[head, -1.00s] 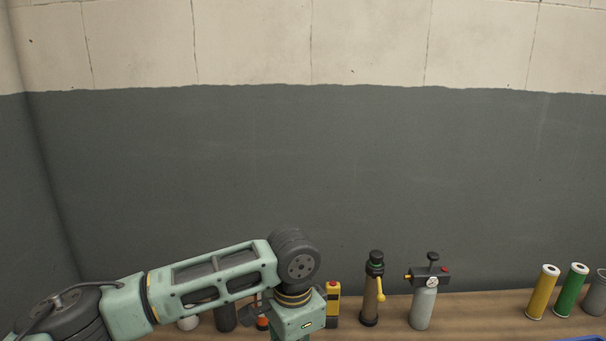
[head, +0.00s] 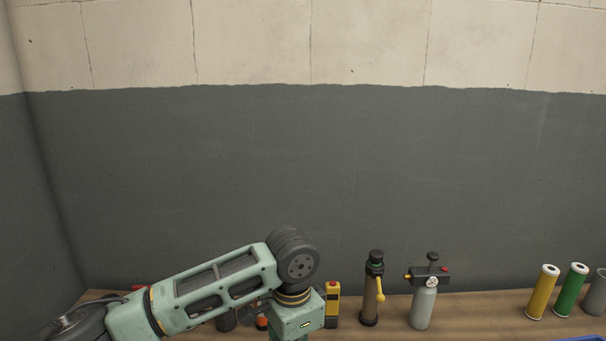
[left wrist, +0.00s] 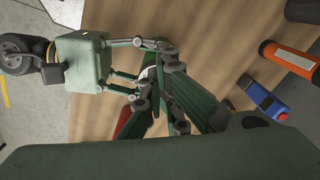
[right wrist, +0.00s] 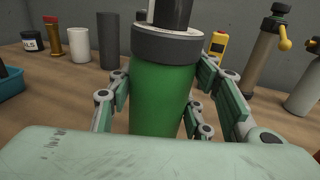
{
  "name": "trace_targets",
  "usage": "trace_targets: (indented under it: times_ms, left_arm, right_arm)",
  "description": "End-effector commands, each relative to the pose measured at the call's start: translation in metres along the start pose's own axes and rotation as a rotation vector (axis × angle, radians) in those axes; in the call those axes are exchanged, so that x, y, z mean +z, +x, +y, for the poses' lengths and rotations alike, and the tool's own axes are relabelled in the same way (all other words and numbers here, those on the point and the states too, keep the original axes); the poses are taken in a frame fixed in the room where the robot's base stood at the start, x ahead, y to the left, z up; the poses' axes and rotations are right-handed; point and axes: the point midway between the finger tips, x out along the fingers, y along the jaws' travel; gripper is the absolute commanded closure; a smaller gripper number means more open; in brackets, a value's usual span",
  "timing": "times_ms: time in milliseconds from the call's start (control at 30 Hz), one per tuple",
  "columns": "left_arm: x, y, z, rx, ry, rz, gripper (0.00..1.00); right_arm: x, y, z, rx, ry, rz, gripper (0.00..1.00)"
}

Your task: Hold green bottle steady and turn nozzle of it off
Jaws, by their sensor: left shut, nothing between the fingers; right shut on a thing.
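The green bottle (right wrist: 163,95) stands upright in the right wrist view, with a dark collar and a black top cut off by the frame's upper edge. My right gripper (right wrist: 163,98) is shut on its body, with fingers on both sides. In the left wrist view my left gripper (left wrist: 168,85) is shut and empty, its fingers close beside the fingers of my right gripper. The bottle is mostly hidden there, and I cannot tell whether the left fingers touch its nozzle. The head view shows my left arm, but neither gripper's fingers nor the bottle.
A yellow device (head: 332,304), a brown cylinder with a yellow lever (head: 371,295) and a grey canister (head: 423,305) stand behind on the wooden bench. A yellow cylinder (head: 543,293) and a green cylinder (head: 571,291) stand further right.

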Motion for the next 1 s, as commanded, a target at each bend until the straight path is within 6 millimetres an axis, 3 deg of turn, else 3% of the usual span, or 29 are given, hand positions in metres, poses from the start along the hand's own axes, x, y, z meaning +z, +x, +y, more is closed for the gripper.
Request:
trace_targets:
  times_ms: [33, 367, 800, 1000]
  left_arm:
    - [-0.003, 0.006, 0.006, 0.012, 0.009, 0.005, 1.00]
    - [0.006, 0.004, 0.006, 0.014, 0.010, 0.004, 1.00]
    - [0.006, -0.048, 0.002, 0.006, 0.004, 0.006, 1.00]
    - [0.007, -0.059, 0.002, 0.006, 0.003, 0.005, 1.00]
  right_arm:
    - [0.000, 0.000, 0.008, 0.018, -0.008, -0.001, 0.89]
    - [0.000, 0.000, 0.008, 0.018, -0.005, 0.000, 0.89]
    - [-0.001, 0.000, 0.004, 0.010, -0.001, 0.002, 0.89]
    - [-0.002, -0.001, 0.003, 0.008, -0.002, 0.003, 0.89]
